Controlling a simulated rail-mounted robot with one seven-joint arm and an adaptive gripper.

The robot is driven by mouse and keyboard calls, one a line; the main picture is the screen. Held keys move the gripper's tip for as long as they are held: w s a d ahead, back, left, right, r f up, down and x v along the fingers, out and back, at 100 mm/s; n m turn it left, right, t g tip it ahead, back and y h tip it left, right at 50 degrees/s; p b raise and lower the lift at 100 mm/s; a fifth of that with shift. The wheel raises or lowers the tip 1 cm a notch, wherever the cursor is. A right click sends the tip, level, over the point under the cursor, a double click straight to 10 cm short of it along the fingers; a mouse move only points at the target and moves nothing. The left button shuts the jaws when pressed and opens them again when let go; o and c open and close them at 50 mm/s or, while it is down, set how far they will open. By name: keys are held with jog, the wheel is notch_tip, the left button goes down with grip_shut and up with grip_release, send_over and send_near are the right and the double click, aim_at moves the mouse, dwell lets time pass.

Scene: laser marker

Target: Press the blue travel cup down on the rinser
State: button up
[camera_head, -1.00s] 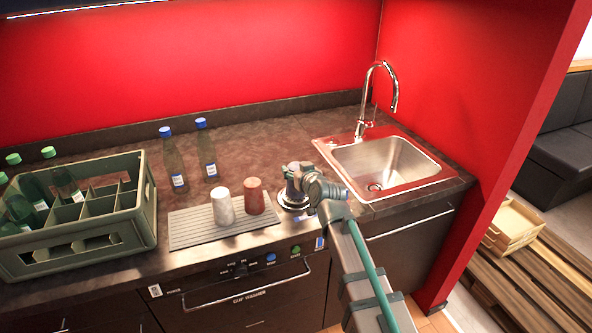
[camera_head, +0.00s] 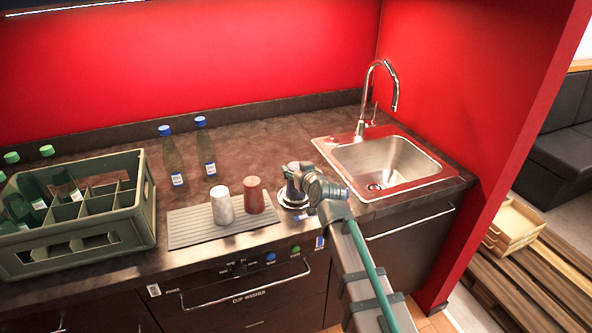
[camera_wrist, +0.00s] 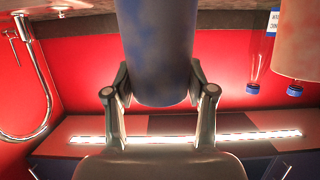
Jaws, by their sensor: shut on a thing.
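The blue travel cup (camera_wrist: 155,45) fills the top middle of the wrist view, which looks upside down. My gripper (camera_wrist: 158,92) is shut on it, one finger on each side. In the head view my gripper (camera_head: 298,178) is over the round rinser (camera_head: 283,202) at the counter's front, and the cup (camera_head: 291,187) is mostly hidden behind it. The cup appears upright over the rinser. Whether its rim touches the rinser I cannot tell.
A white cup (camera_head: 222,206) and a red-brown cup (camera_head: 253,196) stand on the ribbed drain mat (camera_head: 190,232) to the left. Two bottles (camera_head: 173,165) stand behind. A green crate (camera_head: 130,228) is at far left. The sink (camera_head: 385,160) with its tap is at right.

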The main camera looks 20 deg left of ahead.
jog(key=shift+f+b, duration=0.55)
jog(key=shift+f, duration=0.05)
jog(key=shift+r, duration=0.15)
dwell(1.0)
jog(key=shift+r+p, duration=2.1)
jog(key=shift+r, duration=2.35)
